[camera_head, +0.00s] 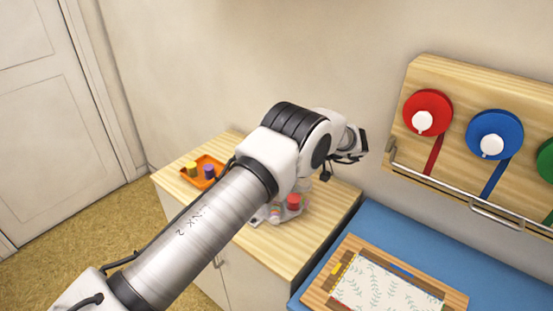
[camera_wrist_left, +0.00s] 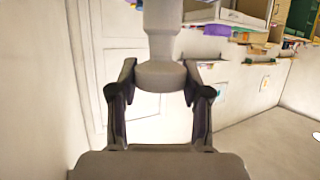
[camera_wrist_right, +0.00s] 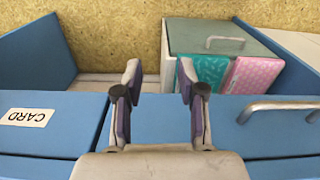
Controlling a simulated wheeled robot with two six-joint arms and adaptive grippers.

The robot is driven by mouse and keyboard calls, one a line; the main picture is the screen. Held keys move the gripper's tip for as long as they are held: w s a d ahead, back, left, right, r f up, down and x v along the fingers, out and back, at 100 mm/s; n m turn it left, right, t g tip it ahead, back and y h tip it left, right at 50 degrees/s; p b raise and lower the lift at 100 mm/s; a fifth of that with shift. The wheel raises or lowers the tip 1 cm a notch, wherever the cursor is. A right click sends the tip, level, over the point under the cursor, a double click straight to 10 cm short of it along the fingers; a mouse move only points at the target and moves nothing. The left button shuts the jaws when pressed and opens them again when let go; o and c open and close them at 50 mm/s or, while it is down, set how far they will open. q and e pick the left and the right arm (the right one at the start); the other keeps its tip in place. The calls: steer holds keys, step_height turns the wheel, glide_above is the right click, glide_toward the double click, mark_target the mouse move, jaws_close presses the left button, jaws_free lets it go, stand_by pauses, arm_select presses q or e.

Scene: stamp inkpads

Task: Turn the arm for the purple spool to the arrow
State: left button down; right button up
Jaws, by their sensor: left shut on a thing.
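My left gripper (camera_head: 350,150) is raised in front of the wall, left of the wooden spool board. In the left wrist view my left gripper (camera_wrist_left: 159,78) is shut on a grey cylindrical thing (camera_wrist_left: 160,76) with a wide collar and a narrower neck. The board shows a red spool (camera_head: 413,101), a blue spool (camera_head: 482,122) and part of a green spool (camera_head: 546,160). No purple spool, arm for it or arrow can be made out on the board. My right gripper (camera_wrist_right: 158,78) is open and empty; it shows only in the right wrist view.
An orange tray (camera_head: 190,182) holds a yellow and a purple piece on the wooden cabinet top. A red-topped thing (camera_head: 293,201) stands there, partly behind my arm. A patterned sheet (camera_head: 375,290) lies on a wooden board.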

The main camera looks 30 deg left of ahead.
stand_by(0.3)
arm_select(q)
steer(key=c, duration=0.5)
jaws_free()
step_height(320, 180, up, 10)
steer(key=shift+f, duration=0.1)
